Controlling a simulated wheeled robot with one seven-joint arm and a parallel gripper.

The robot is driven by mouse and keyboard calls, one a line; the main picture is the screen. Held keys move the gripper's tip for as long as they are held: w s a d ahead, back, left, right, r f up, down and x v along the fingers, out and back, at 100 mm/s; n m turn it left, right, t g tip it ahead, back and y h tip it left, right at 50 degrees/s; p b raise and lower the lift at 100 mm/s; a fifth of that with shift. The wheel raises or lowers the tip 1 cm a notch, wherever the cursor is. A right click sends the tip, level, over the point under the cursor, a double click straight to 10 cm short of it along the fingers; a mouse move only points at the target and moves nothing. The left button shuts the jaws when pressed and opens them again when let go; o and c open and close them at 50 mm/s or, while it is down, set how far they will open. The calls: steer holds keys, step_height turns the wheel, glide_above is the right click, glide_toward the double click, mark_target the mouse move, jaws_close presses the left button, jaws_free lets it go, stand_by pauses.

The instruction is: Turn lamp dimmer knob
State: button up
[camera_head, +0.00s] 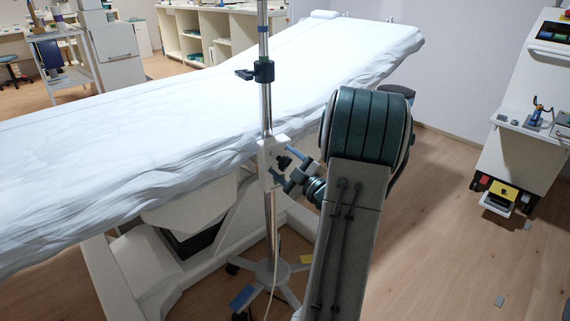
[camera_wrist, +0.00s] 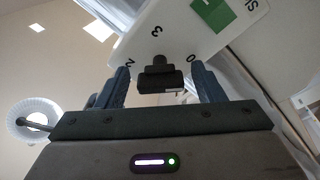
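The black dimmer knob (camera_wrist: 162,76) sits on a white plate (camera_wrist: 183,30) with dark numerals and a green patch, seen close up in the wrist view. My gripper (camera_wrist: 160,69) is open, with one dark finger on each side of the knob and a narrow gap showing on both sides. In the head view, the white control box (camera_head: 268,163) is fixed to an upright metal pole (camera_head: 267,105) beside the couch. My gripper (camera_head: 296,167) is right against the front of this box there. The knob is too small to make out clearly in the head view.
The couch (camera_head: 190,120), covered by a white sheet, lies behind the pole. A dark clamp (camera_head: 262,72) is higher on the pole, with a wheeled base (camera_head: 272,275) below. A white machine (camera_head: 525,130) stands at the right. Wooden floor (camera_head: 450,240) is clear between.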

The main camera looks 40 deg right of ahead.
steer(key=shift+s, duration=0.1)
steer(key=s+f+p, duration=0.1)
steer(key=s, duration=1.2)
steer(key=shift+s+d+f+p, duration=0.25)
steer(key=shift+d+f+p, duration=0.05)
steer(key=shift+f+p, duration=0.1)
steer(key=w+a+r+m+g+h+p, duration=0.25)
steer(key=w+a+r+g+p, duration=0.2)
steer(key=r+p, duration=0.45)
steer(key=w+a+r+m+g+h+p, duration=0.2)
steer(key=w+a+r+m+g+p, duration=0.15)
steer(key=w+r+p, duration=0.4)
steer(key=s+a+r+m+g+y+p, duration=0.2)
steer(key=s+a+r+g+p, duration=0.2)
steer(key=s+a+r+p, duration=0.3)
steer(key=s+a+r+m+g+y+p, duration=0.1)
steer(key=s+a+r+g+p, duration=0.3)
steer(key=a, duration=1.1)
steer(key=s+r+y+p, duration=0.1)
steer(key=s+r+p, duration=0.2)
steer(key=s+r, duration=0.2)
steer(key=shift+s+a+m+g, duration=0.3)
steer(key=shift+s+m+g, duration=0.1)
steer(key=shift+s, duration=0.35)
